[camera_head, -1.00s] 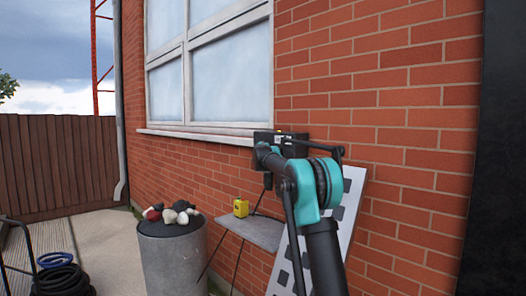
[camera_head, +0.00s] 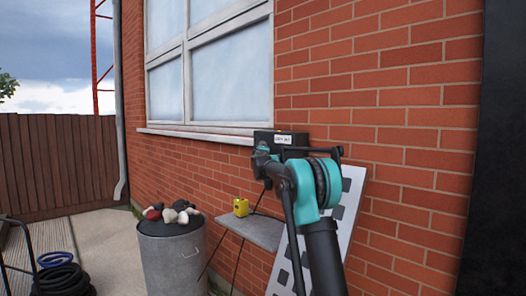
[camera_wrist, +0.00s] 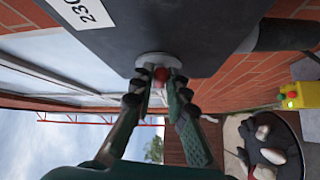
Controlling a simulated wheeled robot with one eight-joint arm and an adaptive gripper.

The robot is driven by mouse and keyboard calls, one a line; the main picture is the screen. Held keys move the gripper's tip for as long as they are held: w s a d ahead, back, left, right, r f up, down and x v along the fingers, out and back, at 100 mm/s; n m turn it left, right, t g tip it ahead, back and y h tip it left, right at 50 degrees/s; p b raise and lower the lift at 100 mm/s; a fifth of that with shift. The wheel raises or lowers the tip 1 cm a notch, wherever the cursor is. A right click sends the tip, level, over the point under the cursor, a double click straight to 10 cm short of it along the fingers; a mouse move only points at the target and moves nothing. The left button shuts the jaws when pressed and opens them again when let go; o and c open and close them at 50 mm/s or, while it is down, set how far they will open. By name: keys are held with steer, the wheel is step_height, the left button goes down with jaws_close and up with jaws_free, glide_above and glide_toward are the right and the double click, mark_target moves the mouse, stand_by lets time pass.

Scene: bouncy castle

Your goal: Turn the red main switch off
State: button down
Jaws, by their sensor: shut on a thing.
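The red main switch (camera_wrist: 161,74) is a small red knob on a round pale grey base, on the face of a dark box (camera_wrist: 130,35) with a white label. My gripper (camera_wrist: 158,84) has its fingertips on either side of the red knob and is shut on it. In the head view the dark box (camera_head: 292,137) is fixed to the brick wall below the window's right corner. There my arm covers part of the box, and the knob and fingertips cannot be made out.
A small grey table (camera_head: 258,233) below the box holds a yellow control unit (camera_head: 241,207). A grey bin (camera_head: 172,262) with stones on its lid stands left of it. A white board with dark squares (camera_head: 347,214) leans on the wall behind my arm. Hoses (camera_head: 62,279) lie at lower left.

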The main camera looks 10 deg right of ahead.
steer(key=w+a+f+m+h, duration=0.1)
steer(key=f+m+h, duration=0.1)
steer(key=m+h, duration=0.6)
steer(key=w+a+f+m+h, duration=0.1)
steer(key=w+f+m+h, duration=0.1)
steer(key=m+h, duration=0.7)
steer(key=shift+w+a+m, duration=0.25)
steer(key=shift+a+m, duration=0.1)
steer(key=shift+m, duration=2.75)
steer(key=shift+w+m+g+h, duration=0.1)
steer(key=shift+m+g+h, duration=0.6)
steer(key=shift+m+g, duration=0.25)
steer(key=c, duration=1.5)
jaws_free()
steer(key=shift+a, duration=0.1)
steer(key=shift+f, duration=0.1)
